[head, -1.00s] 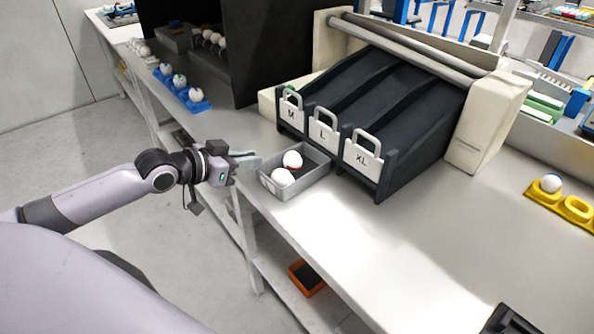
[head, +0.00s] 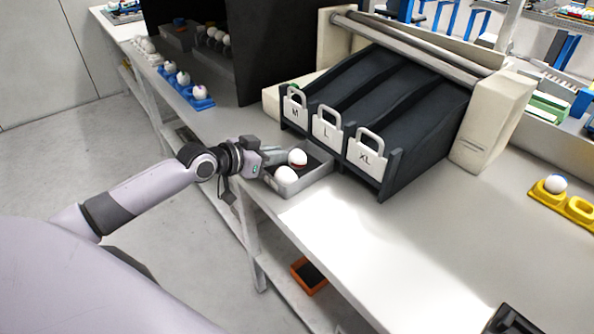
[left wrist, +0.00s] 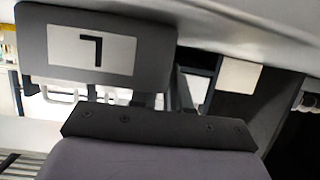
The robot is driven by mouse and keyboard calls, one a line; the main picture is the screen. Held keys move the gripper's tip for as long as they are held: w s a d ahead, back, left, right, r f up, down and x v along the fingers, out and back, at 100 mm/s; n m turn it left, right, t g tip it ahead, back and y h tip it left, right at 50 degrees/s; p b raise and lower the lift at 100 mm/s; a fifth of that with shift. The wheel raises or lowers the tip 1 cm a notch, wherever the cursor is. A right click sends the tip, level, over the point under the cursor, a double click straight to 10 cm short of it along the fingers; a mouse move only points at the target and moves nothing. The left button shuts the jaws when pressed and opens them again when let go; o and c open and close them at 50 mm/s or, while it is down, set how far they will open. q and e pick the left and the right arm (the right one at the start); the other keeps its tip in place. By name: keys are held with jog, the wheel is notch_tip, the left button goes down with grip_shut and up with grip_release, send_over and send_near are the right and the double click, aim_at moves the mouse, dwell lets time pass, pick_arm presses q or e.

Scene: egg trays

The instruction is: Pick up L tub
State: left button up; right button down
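The grey tub (head: 314,179) stands on the table's edge in front of the dark sorting chutes, with two white eggs in it. The left wrist view shows a grey panel close up with an upside-down "L" label (left wrist: 92,51). My left gripper (head: 276,156) is at the tub's left end, its fingers reaching over or against that wall. The fingers are partly hidden, so their gap and any contact are unclear. The tub rests on the table. My right gripper is not recognisable in any view.
The chutes carry M, L (head: 327,130) and XL signs close behind the tub. A blue egg tray (head: 185,92) lies farther left, a yellow one (head: 577,207) at the right. An orange bin (head: 309,275) is on the lower shelf. The table front is clear.

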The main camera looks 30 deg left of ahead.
pick_arm(q)
grip_shut()
jog(key=shift+r, duration=0.1)
